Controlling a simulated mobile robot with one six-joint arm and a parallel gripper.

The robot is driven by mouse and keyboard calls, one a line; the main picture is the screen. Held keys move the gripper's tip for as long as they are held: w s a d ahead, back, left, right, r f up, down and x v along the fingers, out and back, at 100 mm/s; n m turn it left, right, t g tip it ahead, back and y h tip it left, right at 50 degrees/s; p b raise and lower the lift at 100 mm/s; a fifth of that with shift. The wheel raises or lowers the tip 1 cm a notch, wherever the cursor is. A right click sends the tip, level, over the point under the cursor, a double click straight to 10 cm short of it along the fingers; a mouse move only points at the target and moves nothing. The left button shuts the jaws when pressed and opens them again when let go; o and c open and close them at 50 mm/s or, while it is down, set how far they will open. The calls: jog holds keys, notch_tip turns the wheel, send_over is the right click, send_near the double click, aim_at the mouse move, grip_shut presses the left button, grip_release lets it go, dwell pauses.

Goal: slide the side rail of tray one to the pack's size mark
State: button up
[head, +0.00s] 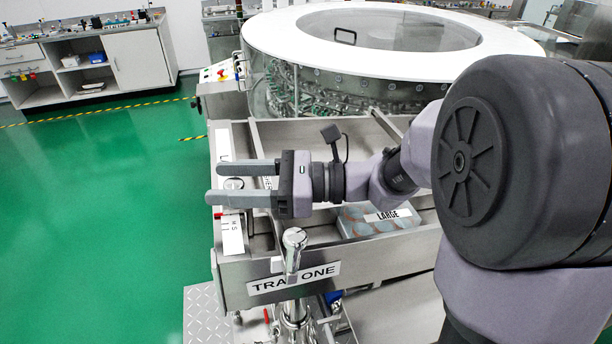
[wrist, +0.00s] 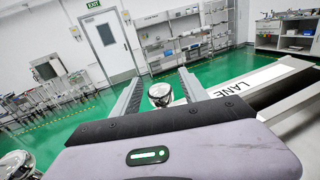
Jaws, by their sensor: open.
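Tray one (head: 237,281) is a steel tray with a "TRAY ONE" label on its front wall. A blue and tan pack (head: 352,226) marked "LARGE" lies in it, partly behind my arm. Size-mark strips lie along the tray's left edge: one (head: 233,238) shows "M" and "S", another (head: 223,143) shows an "L". My gripper (head: 212,183) is open, its fingers pointing left over that edge. A round metal knob (head: 233,184) shows between the fingers; it also shows between them in the wrist view (wrist: 160,95). I cannot tell if they touch it. My gripper hides much of the side rail.
A second steel knob (head: 294,238) stands on a post at the tray's front. The round washer (head: 300,80) with a white rim is behind the tray. The green floor at left is clear up to the bench (head: 140,60).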

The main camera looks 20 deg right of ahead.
jog(key=p+v, duration=0.2)
jog(key=v, duration=1.2)
jog(key=shift+d, duration=0.4)
jog(key=shift+s, duration=0.1)
